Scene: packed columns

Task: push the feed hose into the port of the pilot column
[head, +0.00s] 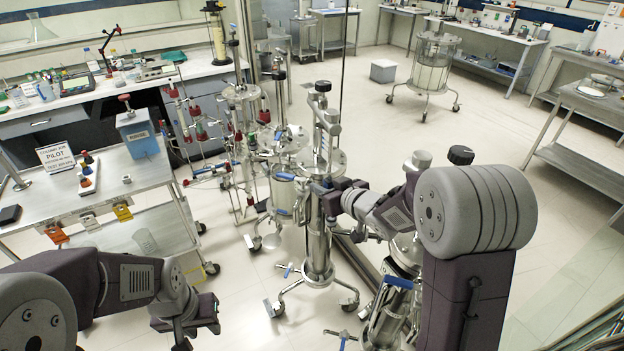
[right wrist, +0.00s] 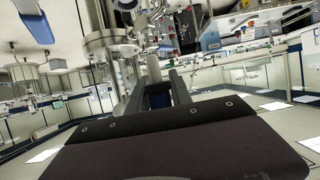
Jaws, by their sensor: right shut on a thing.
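My right gripper (head: 328,192) reaches in from the right to the upper part of a tall steel column (head: 318,245) on wheels, mid-view. In the right wrist view its two dark fingers (right wrist: 164,88) are shut on a small blue piece, which I take to be the end of the feed hose (right wrist: 158,101). The port is not clearly visible; I cannot tell whether the hose end touches it. A sign reading PILOT (head: 55,157) stands on the left cart. My left gripper (head: 188,330) hangs low at the left, its fingers mostly hidden.
More columns on wheels (head: 285,190) crowd behind the steel column, and another steel column (head: 385,310) stands close in front, by my right arm. The left cart (head: 80,205) holds a blue-grey box (head: 138,135). Floor is open at right (head: 560,200).

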